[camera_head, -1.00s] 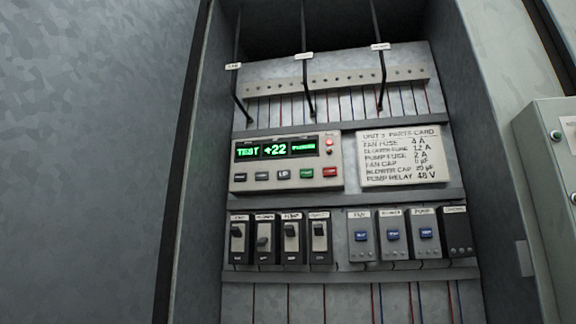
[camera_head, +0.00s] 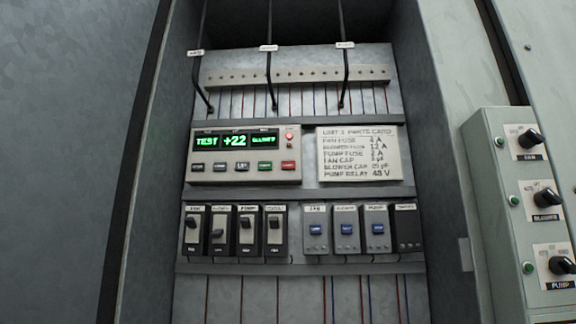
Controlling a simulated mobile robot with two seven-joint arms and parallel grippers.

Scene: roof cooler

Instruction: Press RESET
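The controller (camera_head: 245,178) sits in the open cabinet, left of middle. Its green display (camera_head: 236,141) reads TEST, +22 and a third word too blurred to be sure of. Below it is a row of small buttons: several grey ones (camera_head: 220,167), a green one (camera_head: 264,166) and a red one (camera_head: 288,166). Their labels are too small to read, so I cannot tell which is RESET. A small red light (camera_head: 289,134) glows at the controller's upper right. Neither gripper is in view.
Below are several black-lever switches (camera_head: 218,233), the second lever lower than the others, and modules with blue buttons (camera_head: 346,229). A parts card (camera_head: 358,153) is right of the controller. A knob box (camera_head: 500,200) with green lamps stands outside, right. Cabinet side walls flank the opening.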

